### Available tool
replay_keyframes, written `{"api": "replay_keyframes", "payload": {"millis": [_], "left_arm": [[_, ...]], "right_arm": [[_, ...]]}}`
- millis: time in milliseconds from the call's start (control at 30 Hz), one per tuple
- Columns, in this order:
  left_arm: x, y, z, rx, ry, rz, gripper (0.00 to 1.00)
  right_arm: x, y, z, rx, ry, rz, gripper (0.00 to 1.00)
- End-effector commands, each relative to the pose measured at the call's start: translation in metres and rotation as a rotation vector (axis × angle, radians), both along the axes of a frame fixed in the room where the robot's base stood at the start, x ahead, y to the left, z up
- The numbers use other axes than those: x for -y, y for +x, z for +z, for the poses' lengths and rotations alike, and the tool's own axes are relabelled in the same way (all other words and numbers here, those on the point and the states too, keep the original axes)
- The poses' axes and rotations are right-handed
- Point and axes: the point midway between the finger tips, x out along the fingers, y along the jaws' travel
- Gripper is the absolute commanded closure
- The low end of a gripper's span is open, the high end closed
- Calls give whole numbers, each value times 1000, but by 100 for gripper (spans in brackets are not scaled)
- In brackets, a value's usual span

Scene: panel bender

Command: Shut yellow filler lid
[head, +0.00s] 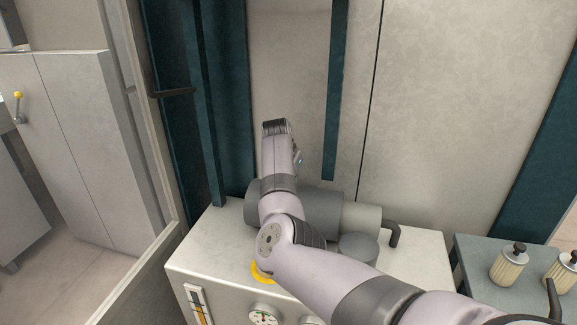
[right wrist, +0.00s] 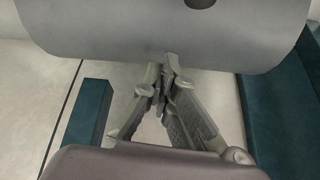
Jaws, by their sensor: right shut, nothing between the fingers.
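A yellow part (head: 262,272), likely the filler lid or its rim, shows as a thin curved sliver on top of the pale cabinet (head: 215,245), near its front edge. My right arm covers most of it, so I cannot tell whether the lid is up or down. My right arm crosses over the cabinet top. My right gripper shows in the right wrist view (right wrist: 160,78), shut and empty, with its fingertips near the grey cylinder; I cannot tell whether they touch. The fingers are not clearly visible in the head view. My left gripper is out of view.
The grey motor-like cylinder (head: 330,208) lies across the cabinet top, with a short round grey cap (head: 358,248) in front and a dark bent pipe (head: 394,234) at right. Ribbed filters (head: 510,266) stand on the right. Gauges (head: 264,315) line the front.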

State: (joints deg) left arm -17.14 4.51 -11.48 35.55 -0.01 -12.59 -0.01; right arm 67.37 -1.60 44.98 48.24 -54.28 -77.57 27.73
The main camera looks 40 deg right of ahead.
Motion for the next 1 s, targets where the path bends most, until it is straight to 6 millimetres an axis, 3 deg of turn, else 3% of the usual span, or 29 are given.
{"api": "replay_keyframes", "payload": {"millis": [33,367,800,1000], "left_arm": [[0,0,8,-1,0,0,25],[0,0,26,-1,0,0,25],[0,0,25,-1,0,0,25],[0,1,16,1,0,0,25]], "right_arm": [[-10,-2,5,2,1,4,100],[-33,-18,-1,1,0,3,100],[-35,-19,-3,2,-1,2,100],[-35,-9,-4,19,-20,4,100]]}}
